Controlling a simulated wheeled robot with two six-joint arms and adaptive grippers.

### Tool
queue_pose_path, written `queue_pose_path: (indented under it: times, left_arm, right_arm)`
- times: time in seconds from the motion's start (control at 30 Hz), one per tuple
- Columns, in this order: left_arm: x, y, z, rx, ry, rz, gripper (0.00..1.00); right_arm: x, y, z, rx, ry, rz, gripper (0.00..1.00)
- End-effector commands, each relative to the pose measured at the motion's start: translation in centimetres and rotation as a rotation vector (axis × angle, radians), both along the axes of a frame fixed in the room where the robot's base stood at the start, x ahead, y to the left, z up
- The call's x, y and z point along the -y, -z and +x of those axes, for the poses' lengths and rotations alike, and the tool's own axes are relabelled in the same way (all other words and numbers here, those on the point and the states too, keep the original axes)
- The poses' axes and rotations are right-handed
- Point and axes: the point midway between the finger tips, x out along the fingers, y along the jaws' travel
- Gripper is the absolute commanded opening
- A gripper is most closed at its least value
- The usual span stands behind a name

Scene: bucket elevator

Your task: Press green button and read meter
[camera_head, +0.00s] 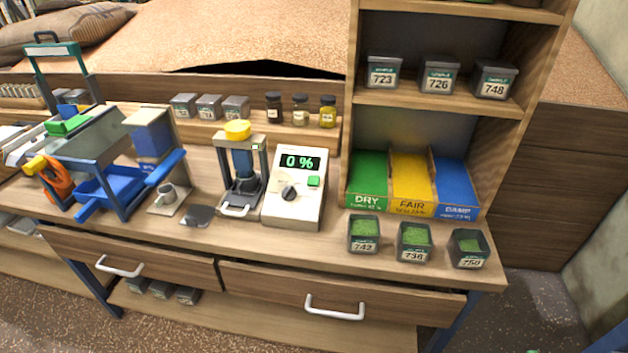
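Nothing touches the meter's face. Neither of my grippers is in the view.
Left of the meter stands a small press (239,165) with a yellow top. DRY (367,182), FAIR (411,184) and DAMP (454,187) bins stand to the right. Cups 742 (363,235), 736 (413,243) and 750 (467,250) hold green material at the front edge.

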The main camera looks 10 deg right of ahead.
Motion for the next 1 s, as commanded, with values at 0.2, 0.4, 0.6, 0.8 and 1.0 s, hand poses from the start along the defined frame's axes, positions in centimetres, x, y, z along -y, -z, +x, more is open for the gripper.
queue_pose_path:
  times: [0.2, 0.4, 0.6, 0.8, 1.0]
  left_arm:
    - [0.01, 0.0, 0.01, 0.0, 0.0, 0.0, 0.55]
    - [0.01, 0.0, 0.0, 0.0, 0.0, 0.0, 0.55]
    - [0.01, 0.0, -0.01, 0.0, 0.0, 0.0, 0.55]
    - [0.0, 0.0, -0.02, 0.0, 0.0, 0.0, 0.55]
    - [0.0, 0.0, -0.02, 0.0, 0.0, 0.0, 0.55]
  right_arm:
    - [0.01, 0.0, -0.01, 0.0, 0.0, 0.0, 0.0]
    - [0.02, 0.0, -0.01, 0.0, 0.0, 0.0, 0.0]
    - [0.02, 0.0, -0.01, 0.0, 0.0, 0.0, 0.0]
    - [0.02, 0.0, 0.0, 0.0, 0.0, 0.0, 0.0]
    - [0.02, 0.0, 0.0, 0.0, 0.0, 0.0, 0.0]
